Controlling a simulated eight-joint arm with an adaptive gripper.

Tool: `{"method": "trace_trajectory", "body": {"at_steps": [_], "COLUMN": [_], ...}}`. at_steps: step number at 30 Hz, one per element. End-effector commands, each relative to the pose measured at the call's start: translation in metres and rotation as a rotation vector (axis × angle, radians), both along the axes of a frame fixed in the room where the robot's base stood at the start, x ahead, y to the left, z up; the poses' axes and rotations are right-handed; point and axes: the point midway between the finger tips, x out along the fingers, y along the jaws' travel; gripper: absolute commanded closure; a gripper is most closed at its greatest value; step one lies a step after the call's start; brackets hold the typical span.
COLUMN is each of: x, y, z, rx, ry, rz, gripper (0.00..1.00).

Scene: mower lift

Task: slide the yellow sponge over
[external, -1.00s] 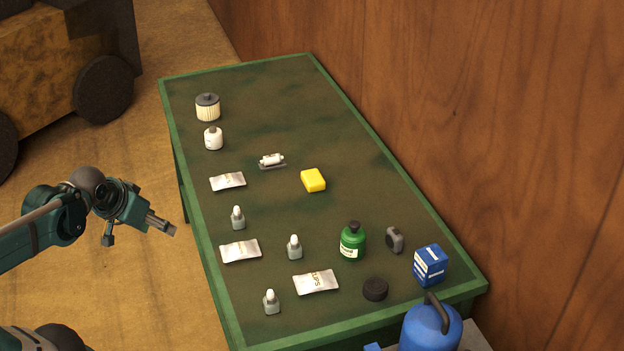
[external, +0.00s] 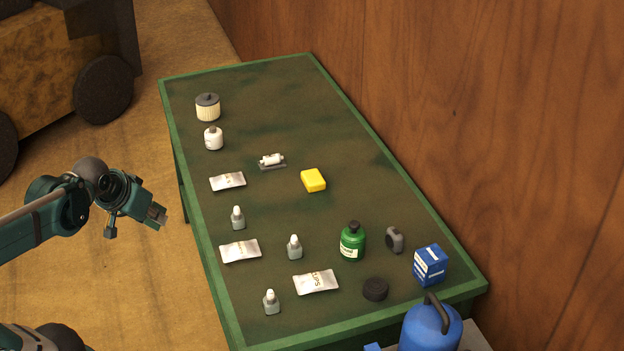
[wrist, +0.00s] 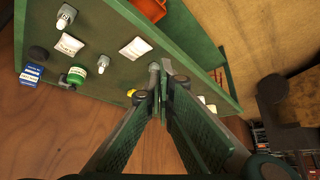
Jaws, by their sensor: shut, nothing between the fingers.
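The yellow sponge (external: 313,180) lies flat near the middle of the green table (external: 290,90) in the external view. In the wrist view only a small yellow part of the sponge (wrist: 131,93) shows beside my fingers, which partly hide it. My gripper (external: 158,217) is off the table's left edge in the external view, well apart from the sponge. Its fingers (wrist: 160,72) are together and empty in the wrist view.
Left of the sponge are a small white part on a dark base (external: 272,160) and a silver packet (external: 228,181). Nearer stand small bottles, a green bottle (external: 352,242) and a blue box (external: 430,265). Beyond the sponge the table is clear. A wooden wall (external: 450,110) rises at right.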

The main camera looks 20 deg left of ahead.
Motion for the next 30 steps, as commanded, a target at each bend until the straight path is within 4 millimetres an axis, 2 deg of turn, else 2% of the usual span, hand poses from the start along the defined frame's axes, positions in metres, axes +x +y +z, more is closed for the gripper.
{"method": "trace_trajectory", "body": {"at_steps": [15, 30], "x": [0.077, 0.166], "y": [-0.003, -0.008], "z": [0.058, 0.095], "rx": [-0.053, -0.100], "ry": [0.072, 0.149], "rz": [0.075, 0.159], "gripper": [1.00, 1.00]}}
